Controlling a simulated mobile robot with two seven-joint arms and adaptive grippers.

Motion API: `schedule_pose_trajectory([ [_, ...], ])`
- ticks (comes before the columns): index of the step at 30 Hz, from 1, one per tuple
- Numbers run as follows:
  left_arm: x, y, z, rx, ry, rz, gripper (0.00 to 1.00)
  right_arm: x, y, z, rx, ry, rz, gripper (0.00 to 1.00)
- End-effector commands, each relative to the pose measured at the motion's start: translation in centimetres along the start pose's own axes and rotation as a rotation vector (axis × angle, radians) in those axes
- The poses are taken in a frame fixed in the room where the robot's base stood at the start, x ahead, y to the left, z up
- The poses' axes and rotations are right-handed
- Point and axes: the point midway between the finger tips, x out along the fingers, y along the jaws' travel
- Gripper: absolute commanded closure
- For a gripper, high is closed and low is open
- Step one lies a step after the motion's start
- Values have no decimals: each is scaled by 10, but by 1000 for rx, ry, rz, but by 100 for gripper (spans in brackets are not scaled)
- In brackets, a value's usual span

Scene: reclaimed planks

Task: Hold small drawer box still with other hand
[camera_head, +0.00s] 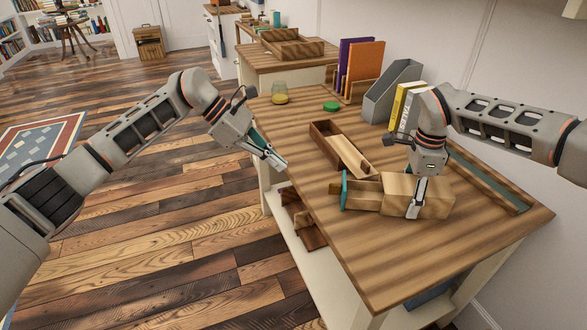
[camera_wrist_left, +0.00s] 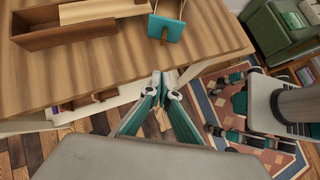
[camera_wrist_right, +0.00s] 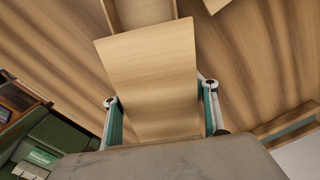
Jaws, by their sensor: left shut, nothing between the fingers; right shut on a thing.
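The small drawer box (camera_head: 437,195) is light wood and lies on the plank-topped table. Its drawer (camera_head: 362,196) is pulled out to the left and has a teal front (camera_head: 345,189); the front also shows in the left wrist view (camera_wrist_left: 165,28). My right gripper (camera_head: 415,203) is over the box from above, shut on its body, with one finger on each side in the right wrist view (camera_wrist_right: 158,100). My left gripper (camera_head: 278,161) is shut and empty by the table's left edge, apart from the drawer. Its closed fingers (camera_wrist_left: 166,78) show in the left wrist view.
A long dark wooden box (camera_head: 324,131) with a light plank (camera_head: 351,157) lies just behind the drawer. A glass jar (camera_head: 280,93), a green lid (camera_head: 331,106), folders (camera_head: 363,62) and a grey file holder (camera_head: 388,92) stand farther back. The table's front is clear.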

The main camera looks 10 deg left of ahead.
Motion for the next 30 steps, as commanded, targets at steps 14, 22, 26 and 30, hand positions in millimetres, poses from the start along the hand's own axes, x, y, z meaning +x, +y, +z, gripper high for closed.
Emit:
schedule_pose_trajectory([
  [14,92,-1,0,-5,-2,-4,100,0,0,0,0,0,0,72],
  [22,113,0,25,-3,-1,-2,100,0,0,0,0,0,0,72],
  [26,116,0,28,-5,-1,-1,100,0,0,0,0,0,0,72],
  [30,116,0,28,-5,0,-1,100,0,0,0,0,0,0,72],
])
